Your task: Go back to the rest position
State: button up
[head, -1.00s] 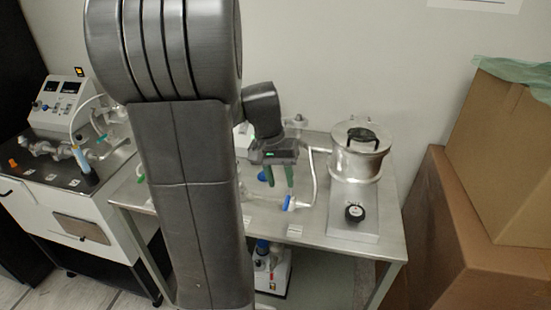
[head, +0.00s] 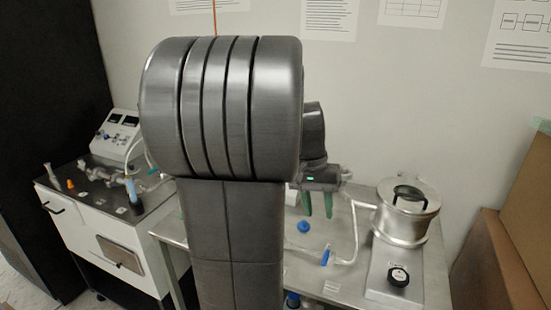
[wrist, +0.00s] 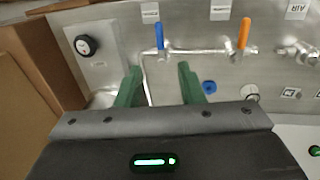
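My gripper (head: 318,205) hangs fingers down above the steel table (head: 345,292), left of the round steel pot (head: 408,208). Its two green fingers stand apart with nothing between them. My large grey arm covers the middle of the head view and hides much of the table's left part.
A blue stopper (head: 304,227) and a blue-handled valve (head: 326,256) are below my gripper. A black knob (head: 398,277) sits before the pot. A white cabinet (head: 92,222) with glassware stands left. Cardboard boxes (head: 497,262) stand right. The wall is behind.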

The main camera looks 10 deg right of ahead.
aim_at(326, 256)
jog(key=f, duration=0.4)
jog(key=s+d+f, duration=0.1)
jog(key=f, duration=0.4)
jog(key=d+f, duration=0.1)
jog(key=f, duration=0.3)
jog(key=shift+s+d+f, duration=0.15)
jog(key=shift+s+f, duration=0.1)
jog(key=shift+f, duration=0.05)
jog(key=shift+s+d+r+n+p, duration=0.1)
jog(key=shift+d+n+p, duration=0.1)
jog(key=shift+n+p, duration=0.25)
jog(key=shift+a, duration=0.1)
